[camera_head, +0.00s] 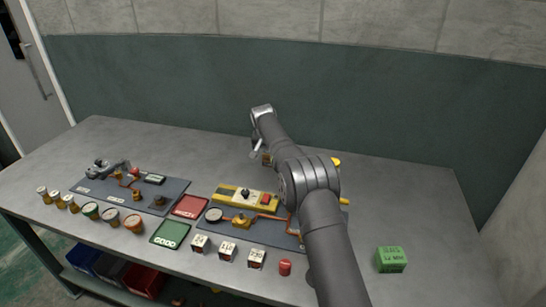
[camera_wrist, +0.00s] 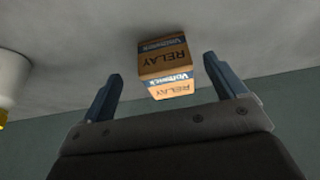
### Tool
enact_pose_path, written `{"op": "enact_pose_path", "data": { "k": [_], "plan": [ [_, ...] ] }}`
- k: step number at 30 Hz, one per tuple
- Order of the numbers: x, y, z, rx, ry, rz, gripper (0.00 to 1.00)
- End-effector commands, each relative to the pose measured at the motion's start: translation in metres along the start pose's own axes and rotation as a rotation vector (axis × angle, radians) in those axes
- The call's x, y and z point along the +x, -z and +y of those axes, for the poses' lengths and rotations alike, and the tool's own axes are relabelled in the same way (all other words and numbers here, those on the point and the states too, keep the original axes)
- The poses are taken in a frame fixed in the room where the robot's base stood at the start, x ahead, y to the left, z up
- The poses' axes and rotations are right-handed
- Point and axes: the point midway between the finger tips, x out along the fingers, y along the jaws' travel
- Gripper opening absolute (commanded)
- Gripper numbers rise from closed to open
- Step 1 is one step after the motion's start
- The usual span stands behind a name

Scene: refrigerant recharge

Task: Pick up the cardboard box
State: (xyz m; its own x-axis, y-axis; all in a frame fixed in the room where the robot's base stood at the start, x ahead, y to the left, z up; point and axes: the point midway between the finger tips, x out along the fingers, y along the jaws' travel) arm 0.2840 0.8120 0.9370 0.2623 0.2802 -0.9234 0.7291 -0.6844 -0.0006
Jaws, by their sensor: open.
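The cardboard box (camera_wrist: 164,62) is brown and orange, marked RELAY, and rests on the grey table in the wrist view. It appears in the gap in front of my fingers, closer to the right finger in the picture. My gripper (camera_wrist: 161,65) is open, with two blue-grey fingers apart and nothing held. In the head view, my gripper (camera_head: 257,148) is near the back middle of the table. A small brown part of the box (camera_head: 266,159) shows there, mostly hidden by my arm.
Two dark mats with fittings, a red tray (camera_head: 190,207), a green GOOD tray (camera_head: 170,234) and several small cans and cubes lie toward the front. A green box (camera_head: 391,260) stands at right. The back left table is clear.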

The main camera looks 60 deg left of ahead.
Motion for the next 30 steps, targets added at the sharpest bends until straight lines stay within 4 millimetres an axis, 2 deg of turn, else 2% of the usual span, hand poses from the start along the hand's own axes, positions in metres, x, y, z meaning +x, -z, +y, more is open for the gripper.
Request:
{"op": "enact_pose_path", "data": {
  "k": [12,22,30],
  "plan": [
    [0.046,-0.001,-0.004,0.000,-0.001,-0.001,0.89],
    [0.050,0.000,-0.004,0.000,0.000,-0.001,0.89],
    [0.050,-0.001,-0.004,0.000,-0.001,-0.001,0.37]
  ]
}}
